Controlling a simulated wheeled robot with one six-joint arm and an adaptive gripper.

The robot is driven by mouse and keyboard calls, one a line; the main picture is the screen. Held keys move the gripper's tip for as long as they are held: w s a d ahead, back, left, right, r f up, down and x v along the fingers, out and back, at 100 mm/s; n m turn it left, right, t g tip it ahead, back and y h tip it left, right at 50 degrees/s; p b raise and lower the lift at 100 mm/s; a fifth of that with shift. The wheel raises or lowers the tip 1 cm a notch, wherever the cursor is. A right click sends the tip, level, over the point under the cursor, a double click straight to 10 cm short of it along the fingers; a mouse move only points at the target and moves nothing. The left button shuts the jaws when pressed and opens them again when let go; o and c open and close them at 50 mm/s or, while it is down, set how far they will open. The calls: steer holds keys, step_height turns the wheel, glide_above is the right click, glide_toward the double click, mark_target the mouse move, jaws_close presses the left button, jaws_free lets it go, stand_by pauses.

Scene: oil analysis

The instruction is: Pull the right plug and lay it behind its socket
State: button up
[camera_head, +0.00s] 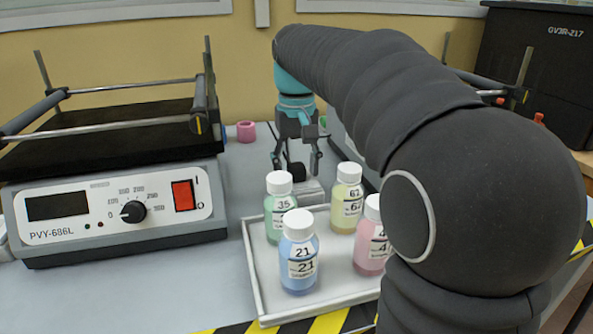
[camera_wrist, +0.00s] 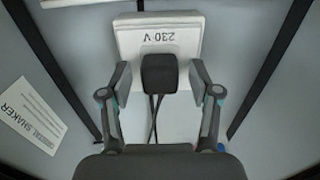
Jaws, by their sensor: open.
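In the wrist view a black plug (camera_wrist: 160,73) sits at a white socket block (camera_wrist: 185,38) marked "230 V". Dark cables (camera_wrist: 154,118) run from the plug back toward my gripper's base. My gripper (camera_wrist: 160,80) is open, with one finger on each side of the plug and a visible gap on both sides. In the head view my gripper (camera_head: 297,153) points down behind the bottles, with the dark plug (camera_head: 296,170) between its fingers. The socket block (camera_head: 308,190) shows partly there, its front hidden by bottles. No second plug is visible.
A white tray (camera_head: 258,277) with several capped bottles, including the blue one (camera_head: 299,255), stands in front of the socket. A shaker (camera_head: 110,215) stands on the left and a pink object (camera_head: 246,131) behind. My arm hides the right side. A label card (camera_wrist: 32,115) lies at left.

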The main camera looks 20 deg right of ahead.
mark_target(296, 164)
stand_by(0.3)
jaws_close()
steer(key=shift+r, duration=0.15)
steer(key=shift+r+p, duration=1.85)
steer(key=shift+p, duration=0.05)
steer(key=shift+r, duration=1)
